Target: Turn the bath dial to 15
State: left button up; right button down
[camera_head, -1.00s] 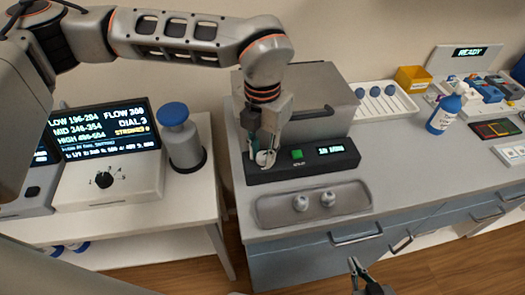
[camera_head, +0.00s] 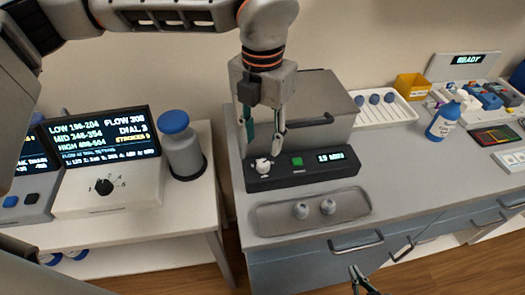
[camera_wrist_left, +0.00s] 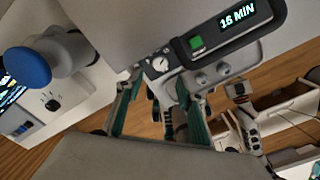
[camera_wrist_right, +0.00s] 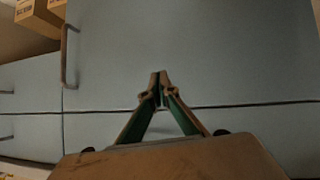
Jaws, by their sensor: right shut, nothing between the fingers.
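The bath dial (camera_head: 263,166) is a small pale knob at the left end of the black control panel (camera_head: 312,171). It also shows in the left wrist view (camera_wrist_left: 160,63). The panel's display (camera_head: 331,157) shows a minute value; in the left wrist view the display (camera_wrist_left: 237,16) seems to read 16 MIN, though the last digit is unclear. My left gripper (camera_head: 264,148) is open and empty, its two fingers spread above and behind the dial, apart from it. My right gripper (camera_wrist_right: 160,75) is shut and empty, low before the blue cabinet fronts.
A green button (camera_head: 297,161) sits beside the dial. A grey tray (camera_head: 313,210) with two small knobs lies in front of the panel, and a grey lidded box (camera_head: 315,105) stands behind. A flow monitor (camera_head: 105,160) and blue-capped bottle (camera_head: 182,148) stand on the left table.

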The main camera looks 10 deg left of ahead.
pick_arm(q)
jog(key=shift+r, duration=2.2)
